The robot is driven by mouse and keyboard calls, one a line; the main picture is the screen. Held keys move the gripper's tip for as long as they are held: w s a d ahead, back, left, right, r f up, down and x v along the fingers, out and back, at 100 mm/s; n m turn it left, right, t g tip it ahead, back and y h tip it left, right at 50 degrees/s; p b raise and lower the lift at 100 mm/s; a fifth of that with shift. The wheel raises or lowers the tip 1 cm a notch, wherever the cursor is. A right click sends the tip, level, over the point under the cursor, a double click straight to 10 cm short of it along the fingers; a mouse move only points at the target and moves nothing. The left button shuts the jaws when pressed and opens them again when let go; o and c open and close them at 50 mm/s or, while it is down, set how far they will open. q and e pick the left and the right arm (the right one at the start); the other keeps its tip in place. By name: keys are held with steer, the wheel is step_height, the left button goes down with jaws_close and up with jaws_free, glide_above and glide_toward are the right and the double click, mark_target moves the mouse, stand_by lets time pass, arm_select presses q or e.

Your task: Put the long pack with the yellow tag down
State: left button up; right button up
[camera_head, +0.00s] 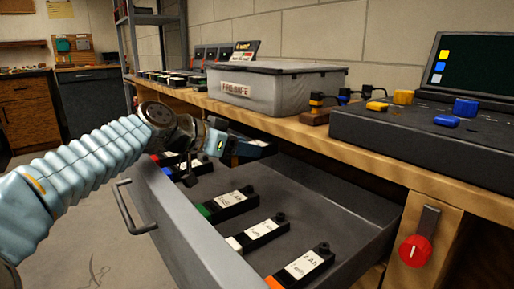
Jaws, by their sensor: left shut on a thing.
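My left gripper (228,146) comes in from the left and is over the back part of the open drawer (335,197). It is shut on a long dark pack (257,147), held above the drawer floor near the workbench edge. The gripper hides part of this pack, and I cannot make out a yellow tag on it. Several packs lie in the drawer: one with a green end (228,204), one with a white end (258,233) and one with an orange end (300,267). Others with red and blue ends (181,170) lie farther back, partly behind the gripper. My right gripper is not in view.
The drawer's front panel (180,225) has a handle (130,215). On the workbench (290,117) stand a grey lidded box (275,90), a dark console (430,135) and several packs at the back. A red knob (414,251) is at right. The drawer's right side is bare.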

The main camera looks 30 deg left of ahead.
arm_select(q)
steer(key=shift+r+x, duration=0.15)
steer(key=shift+x, duration=0.9)
steer(key=shift+r+x, duration=0.15)
steer(key=shift+x, duration=0.95)
steer(key=shift+f, duration=0.2)
steer(key=o, duration=1.5)
steer(key=shift+d, duration=0.1)
steer(key=shift+c, duration=0.2)
steer(key=shift+r, duration=0.25)
steer(key=v, duration=0.7)
steer(key=shift+s, duration=0.2)
